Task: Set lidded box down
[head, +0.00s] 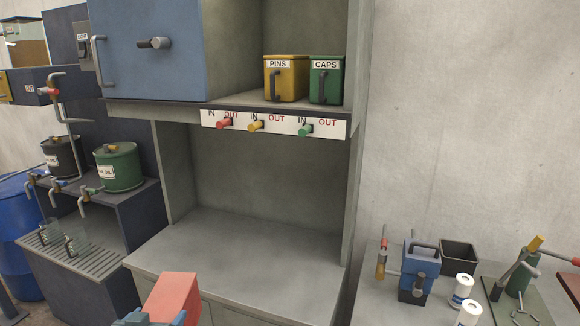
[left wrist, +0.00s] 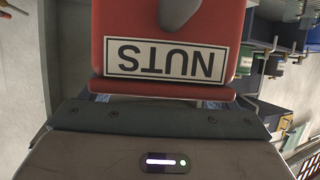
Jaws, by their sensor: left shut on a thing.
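A red lidded box (head: 173,296) shows at the bottom of the head view, in front of the grey counter (head: 240,265). In the left wrist view the red box (left wrist: 112,20) fills the top middle, with a white label reading NUTS upside down. My left gripper (head: 150,318) is shut on the box and holds it at the counter's front edge. The box's underside is hidden in the head view, so I cannot tell whether it touches anything. My right gripper is not in view.
The counter under the shelf is bare. A yellow PINS box (head: 285,78) and a green CAPS box (head: 326,80) stand on the shelf, above a strip with coloured knobs (head: 256,126). A blue door (head: 150,50) is at upper left. Tools and white rolls (head: 462,290) crowd the right bench.

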